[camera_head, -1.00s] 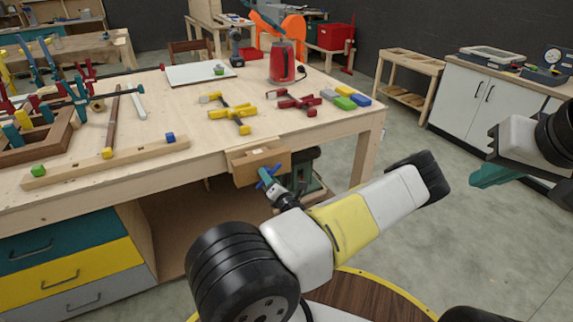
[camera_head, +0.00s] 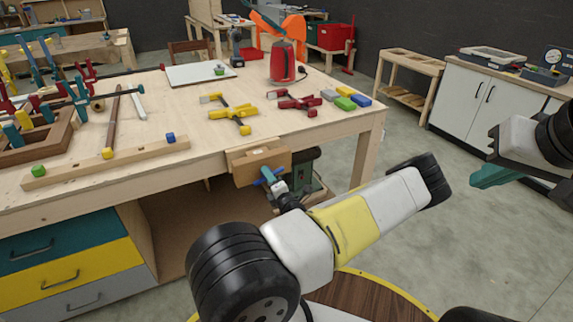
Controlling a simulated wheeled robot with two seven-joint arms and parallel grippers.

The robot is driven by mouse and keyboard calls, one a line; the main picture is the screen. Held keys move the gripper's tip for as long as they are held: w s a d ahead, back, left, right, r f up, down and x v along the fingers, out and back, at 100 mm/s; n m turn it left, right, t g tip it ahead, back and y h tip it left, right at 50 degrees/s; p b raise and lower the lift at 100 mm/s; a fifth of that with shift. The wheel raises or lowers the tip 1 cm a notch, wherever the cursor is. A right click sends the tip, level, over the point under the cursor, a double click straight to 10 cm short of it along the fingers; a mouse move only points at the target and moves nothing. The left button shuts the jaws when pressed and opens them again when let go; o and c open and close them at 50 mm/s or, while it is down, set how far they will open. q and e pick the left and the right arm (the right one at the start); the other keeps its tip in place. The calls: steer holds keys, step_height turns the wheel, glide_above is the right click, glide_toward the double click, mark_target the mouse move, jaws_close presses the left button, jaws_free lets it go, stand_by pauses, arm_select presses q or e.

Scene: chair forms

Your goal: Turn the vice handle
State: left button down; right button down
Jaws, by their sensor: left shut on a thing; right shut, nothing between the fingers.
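The wooden vice (camera_head: 256,163) is fixed to the front edge of the workbench, near its right corner. Its blue handle (camera_head: 265,178) sits low on the vice's front face. The fingers and wrist hide part of the handle. My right gripper (camera_head: 490,177), also teal, is shut and empty at the right, over open floor and well away from the vice.
The workbench (camera_head: 220,140) holds yellow clamps (camera_head: 229,113), red clamps (camera_head: 291,99), small coloured blocks (camera_head: 346,103) and a red kettle-like item (camera_head: 282,63). Drawers (camera_head: 68,250) stand under its left side. A white cabinet (camera_head: 485,98) is at the right. The floor between is clear.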

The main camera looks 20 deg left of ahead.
arm_select(q)
steer(key=c, duration=1)
jaws_free()
steer(key=shift+s, duration=0.1)
steer(key=shift+o, duration=0.2)
steer(key=shift+d, duration=0.1)
steer(key=v, duration=0.7)
steer(key=shift+s+d, duration=0.25)
steer(key=shift+s, duration=0.05)
